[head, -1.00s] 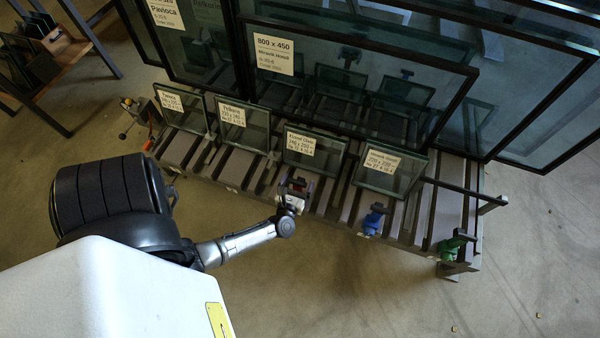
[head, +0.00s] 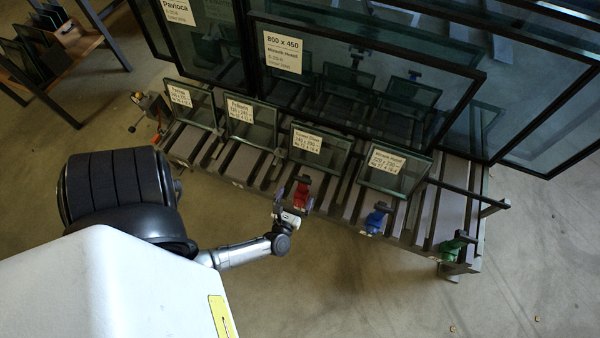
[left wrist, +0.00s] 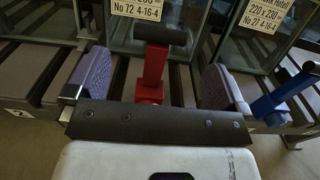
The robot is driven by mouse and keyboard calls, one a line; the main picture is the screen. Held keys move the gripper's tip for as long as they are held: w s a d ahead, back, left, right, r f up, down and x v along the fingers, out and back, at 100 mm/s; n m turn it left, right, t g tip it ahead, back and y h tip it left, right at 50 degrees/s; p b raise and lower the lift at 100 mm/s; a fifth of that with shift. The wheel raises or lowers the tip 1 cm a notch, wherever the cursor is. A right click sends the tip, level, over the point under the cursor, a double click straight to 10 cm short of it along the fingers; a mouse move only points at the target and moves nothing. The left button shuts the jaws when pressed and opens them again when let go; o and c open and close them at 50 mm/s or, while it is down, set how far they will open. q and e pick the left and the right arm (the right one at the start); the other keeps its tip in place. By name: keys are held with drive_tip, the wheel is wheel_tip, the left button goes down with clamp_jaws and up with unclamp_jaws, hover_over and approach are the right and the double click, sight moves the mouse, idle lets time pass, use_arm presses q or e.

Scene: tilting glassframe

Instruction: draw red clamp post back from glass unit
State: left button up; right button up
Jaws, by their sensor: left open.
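The red clamp post (head: 301,195), with a black bar on top, stands upright at the front of the rack, before the third small glass unit (head: 319,149). In the left wrist view the post (left wrist: 153,75) stands between my two purple-padded fingers, with space on both sides. My left gripper (head: 291,207) is open and empty, at the near side of the post. My right gripper is not in view.
A blue clamp post (head: 375,220) and a green one (head: 452,246) stand to the right along the rack's front edge. Large framed panes (head: 360,85) lean behind the small units. A shelf (head: 70,50) stands at the back left.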

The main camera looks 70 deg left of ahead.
use_arm(q)
drive_tip(key=p+v, duration=0.1)
drive_tip(key=v, duration=0.6)
idle(0.6)
